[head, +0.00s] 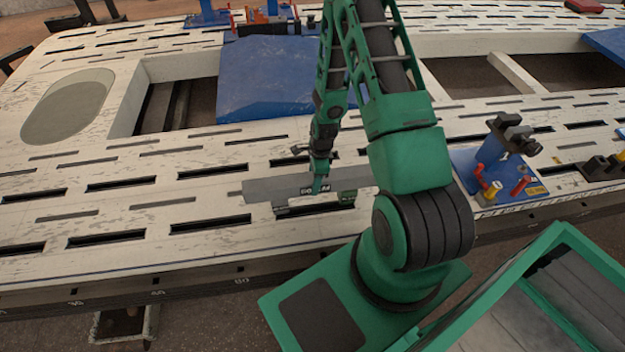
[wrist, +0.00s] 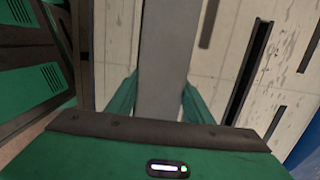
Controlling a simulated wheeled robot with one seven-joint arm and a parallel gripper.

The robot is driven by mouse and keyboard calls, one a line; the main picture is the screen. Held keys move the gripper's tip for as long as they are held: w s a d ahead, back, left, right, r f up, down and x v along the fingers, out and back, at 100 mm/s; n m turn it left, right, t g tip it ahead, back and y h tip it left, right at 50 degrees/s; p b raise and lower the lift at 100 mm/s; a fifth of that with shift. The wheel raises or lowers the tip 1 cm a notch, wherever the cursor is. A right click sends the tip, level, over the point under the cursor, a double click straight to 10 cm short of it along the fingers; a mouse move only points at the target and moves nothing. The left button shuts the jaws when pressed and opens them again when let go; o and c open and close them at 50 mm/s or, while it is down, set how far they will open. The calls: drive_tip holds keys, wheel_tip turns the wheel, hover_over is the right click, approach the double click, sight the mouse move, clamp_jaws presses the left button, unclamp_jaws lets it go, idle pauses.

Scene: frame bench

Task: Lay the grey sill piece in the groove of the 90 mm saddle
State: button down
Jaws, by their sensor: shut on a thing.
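The grey sill piece (head: 262,190) is a long flat bar lying left to right in the head view. It also runs up the middle of the wrist view (wrist: 165,50). My gripper (head: 318,188) is shut on it near its middle, with a green finger on each side in the wrist view (wrist: 161,92). My arm hides the bar's right end.
The pale slotted bench (head: 110,215) is mostly bare on the left. A blue block (head: 268,80) lies behind the gripper. A blue base with a dark clamp and red and yellow pegs (head: 500,165) stands at right. Openings (head: 180,105) cut through the bench at the back.

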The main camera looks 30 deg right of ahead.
idle(0.3)
drive_tip(key=c, duration=0.8)
unclamp_jaws()
drive_tip(key=shift+f, duration=0.1)
drive_tip(key=r, duration=0.3)
drive_tip(key=d+r, duration=0.1)
drive_tip(key=r, duration=0.6)
drive_tip(key=shift+s+d+r, duration=0.15)
drive_tip(key=shift+r, duration=0.2)
